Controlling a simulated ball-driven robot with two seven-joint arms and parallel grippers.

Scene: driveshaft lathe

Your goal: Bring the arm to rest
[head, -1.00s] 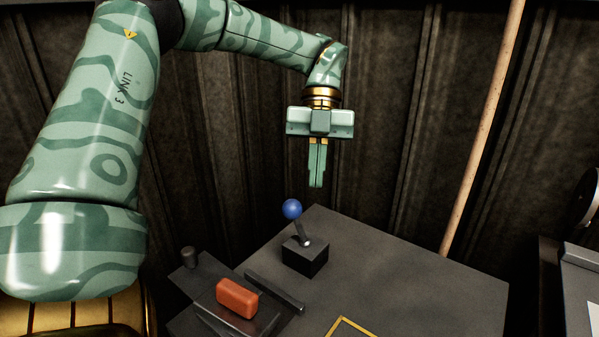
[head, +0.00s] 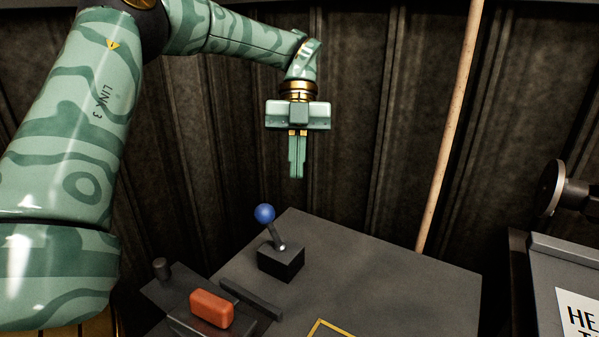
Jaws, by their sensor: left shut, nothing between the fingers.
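My left arm (head: 70,130), green with a camouflage pattern, comes in from the left and bends over the dark table. My left gripper (head: 297,176) points straight down, its two fingers together and empty. It hangs in the air above and a little right of a lever with a blue ball knob (head: 264,213), apart from it. The lever rises from a black box (head: 281,262) and leans to the left. My right gripper is not in view.
The dark grey table (head: 400,275) has a yellow outline (head: 322,322) at its front. A red-orange block (head: 211,308) sits on a dark fixture at the lower left. A wooden pole (head: 450,130) leans at the back wall. A machine with a lettered sign (head: 583,318) stands at right.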

